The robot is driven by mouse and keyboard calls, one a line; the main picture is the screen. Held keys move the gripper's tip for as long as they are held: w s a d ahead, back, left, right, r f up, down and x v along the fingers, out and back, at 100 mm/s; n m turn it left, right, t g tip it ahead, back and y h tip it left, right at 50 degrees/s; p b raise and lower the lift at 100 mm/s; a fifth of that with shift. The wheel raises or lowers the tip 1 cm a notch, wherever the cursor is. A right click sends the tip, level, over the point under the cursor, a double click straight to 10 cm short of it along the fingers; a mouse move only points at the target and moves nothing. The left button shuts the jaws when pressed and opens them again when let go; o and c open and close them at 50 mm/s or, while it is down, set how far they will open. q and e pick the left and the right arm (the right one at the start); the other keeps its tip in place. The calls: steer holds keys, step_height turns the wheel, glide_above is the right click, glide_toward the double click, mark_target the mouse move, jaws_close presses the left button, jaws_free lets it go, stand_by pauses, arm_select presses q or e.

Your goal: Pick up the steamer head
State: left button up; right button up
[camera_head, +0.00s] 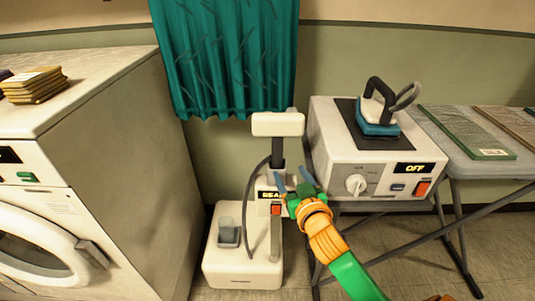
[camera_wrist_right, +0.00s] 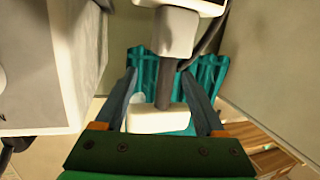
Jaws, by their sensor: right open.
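The steamer head (camera_head: 277,124) is a white block on a dark handle, upright on top of the steamer's post in the head view. In the right wrist view the white steamer head (camera_wrist_right: 158,120) and its dark handle (camera_wrist_right: 164,88) appear between my fingers. My right gripper (camera_head: 292,175) is open and empty, just below and to the right of the handle in the head view. Its fingers also show in the right wrist view (camera_wrist_right: 159,74), one on each side of the handle, with gaps. I cannot tell how deep the handle lies between them. My left gripper is not in view.
The steamer base (camera_head: 250,268) stands on the floor, with a grey hose looping up. An ironing station (camera_head: 330,150) with an iron (camera_head: 377,115) is close on the right. A white washer (camera_head: 110,150) is on the left. A teal curtain (camera_head: 225,60) hangs behind.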

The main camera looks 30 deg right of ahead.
mark_target(279, 147)
steer(key=shift+t, duration=0.9)
steer(key=r, duration=0.1)
steer(key=w+r, duration=0.1)
steer(key=r, duration=0.1)
steer(key=w+r, duration=0.1)
steer(key=r, duration=0.1)
steer(key=shift+w+a, duration=0.2)
steer(key=shift+a, duration=0.15)
steer(key=x, duration=0.6)
steer(key=shift+f, duration=0.15)
jaws_close()
